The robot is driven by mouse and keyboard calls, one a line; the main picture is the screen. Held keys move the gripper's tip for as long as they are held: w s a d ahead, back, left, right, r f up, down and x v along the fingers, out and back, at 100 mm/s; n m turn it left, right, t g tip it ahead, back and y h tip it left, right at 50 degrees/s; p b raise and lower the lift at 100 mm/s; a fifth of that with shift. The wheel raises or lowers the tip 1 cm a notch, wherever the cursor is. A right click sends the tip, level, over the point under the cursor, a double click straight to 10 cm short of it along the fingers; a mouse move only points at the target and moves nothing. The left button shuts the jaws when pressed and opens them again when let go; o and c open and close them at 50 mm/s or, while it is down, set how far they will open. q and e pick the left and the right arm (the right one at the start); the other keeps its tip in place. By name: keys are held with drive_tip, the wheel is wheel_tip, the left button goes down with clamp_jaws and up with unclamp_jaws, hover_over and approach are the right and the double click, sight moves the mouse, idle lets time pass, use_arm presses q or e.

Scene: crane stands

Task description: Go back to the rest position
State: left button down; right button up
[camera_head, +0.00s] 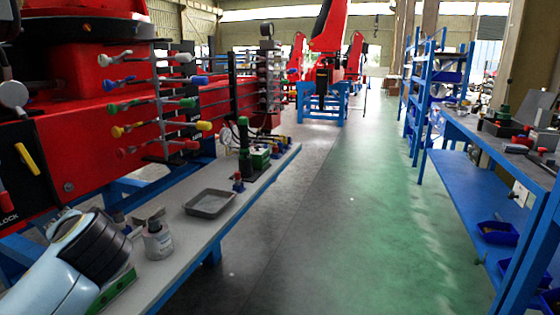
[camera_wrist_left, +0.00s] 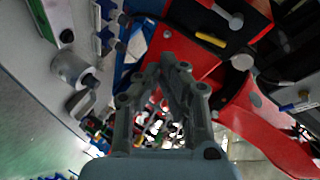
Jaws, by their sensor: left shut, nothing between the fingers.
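My left arm reaches in at the lower left of the head view, a pale blue link with black rings, over the near end of the grey bench (camera_head: 178,232). My left gripper (camera_wrist_left: 172,66) shows in the left wrist view with its dark fingers closed together and nothing between them. Beyond the fingers are the red machine and its yellow handle (camera_wrist_left: 209,39). In the head view I cannot make out the fingertips clearly. My right gripper is in neither view.
A can (camera_head: 157,240) stands on the bench near my left arm, with a grey tray (camera_head: 209,203) farther along. The red crane (camera_head: 95,160) with coloured levers rises behind. A blue shelf bench (camera_head: 478,180) stands right. The green floor between is clear.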

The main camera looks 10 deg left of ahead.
use_arm(q)
drive_tip(key=s+d+f+g+h, duration=0.2)
drive_tip(key=s+d+f+h, duration=0.3)
drive_tip(key=s+d, duration=0.5)
drive_tip(key=s+d+f+g+h, duration=0.2)
drive_tip(key=s+d+f+h, duration=0.2)
drive_tip(key=s+d+h, duration=0.55)
drive_tip(key=s+a+f+y, duration=0.1)
drive_tip(key=a+f, duration=0.1)
drive_tip(key=f, duration=1)
drive_tip(key=s+a+f+y, duration=0.1)
drive_tip(key=a+f+y, duration=0.1)
drive_tip(key=f, duration=1)
drive_tip(key=s+a+f+g+b, duration=0.1)
drive_tip(key=s+f+g, duration=0.1)
drive_tip(key=s+f, duration=1.7)
drive_tip(key=shift+s+a+f, duration=0.15)
drive_tip(key=shift+s, duration=0.05)
drive_tip(key=shift+s, duration=0.1)
